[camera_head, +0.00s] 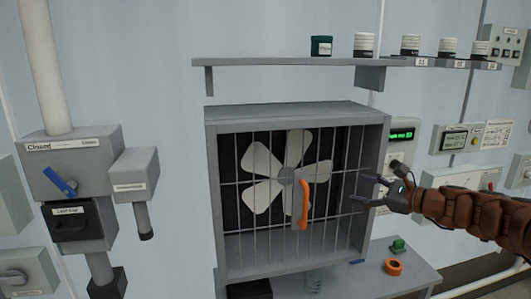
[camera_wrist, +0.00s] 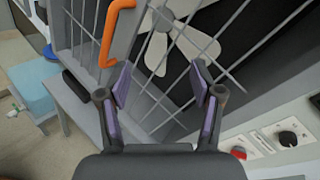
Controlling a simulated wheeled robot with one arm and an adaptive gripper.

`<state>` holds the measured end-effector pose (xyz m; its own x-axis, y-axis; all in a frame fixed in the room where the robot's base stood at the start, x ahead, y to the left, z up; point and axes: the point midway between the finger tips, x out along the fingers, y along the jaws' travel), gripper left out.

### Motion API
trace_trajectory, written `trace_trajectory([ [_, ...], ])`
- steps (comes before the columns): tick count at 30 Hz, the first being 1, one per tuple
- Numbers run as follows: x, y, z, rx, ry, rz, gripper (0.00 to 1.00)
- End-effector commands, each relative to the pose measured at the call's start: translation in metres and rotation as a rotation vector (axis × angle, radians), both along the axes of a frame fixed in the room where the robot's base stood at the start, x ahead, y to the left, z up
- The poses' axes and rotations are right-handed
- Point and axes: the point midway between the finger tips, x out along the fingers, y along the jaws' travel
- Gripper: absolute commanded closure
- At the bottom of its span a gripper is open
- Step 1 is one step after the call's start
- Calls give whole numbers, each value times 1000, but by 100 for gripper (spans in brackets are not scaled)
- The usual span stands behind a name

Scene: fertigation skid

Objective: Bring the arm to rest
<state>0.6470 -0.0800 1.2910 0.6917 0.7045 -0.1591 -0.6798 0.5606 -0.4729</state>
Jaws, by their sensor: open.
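My gripper (camera_head: 374,191) is at the end of my brown arm, which reaches in from the right in the head view. It is in front of the right side of the caged fan (camera_head: 285,170). In the wrist view, my gripper (camera_wrist: 165,90) has its two fingers apart with nothing between them. The fan's bar guard lies beyond the fingers. An orange handle (camera_head: 303,204) on the guard is left of my gripper; it also shows at the top of the wrist view (camera_wrist: 113,30). My gripper appears apart from the handle.
A shelf (camera_head: 290,61) with several small containers is above the fan. A lower bench (camera_head: 390,280) holds an orange ring (camera_head: 394,267) and a green item (camera_head: 398,245). A switch box with a blue lever (camera_head: 60,181) is at left. Wall units with displays (camera_head: 402,134) are behind my arm.

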Motion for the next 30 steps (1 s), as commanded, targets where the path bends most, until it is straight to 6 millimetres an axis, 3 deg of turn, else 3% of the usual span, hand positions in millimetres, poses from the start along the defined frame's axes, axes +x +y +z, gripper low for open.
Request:
trace_trajectory([
  [1, -15, 31, 4, -65, -22, 74, 34],
  [6, -76, 117, -6, -306, -89, 325, 34],
  [12, -162, 181, -38, -599, -167, 617, 34],
  [15, -207, 195, -60, -739, -196, 760, 34],
  [19, -264, 198, -90, -915, -224, 942, 34],
  [22, -305, 189, -112, -1043, -235, 1077, 34],
  [30, -404, 131, -160, -1325, -202, 1420, 34],
])
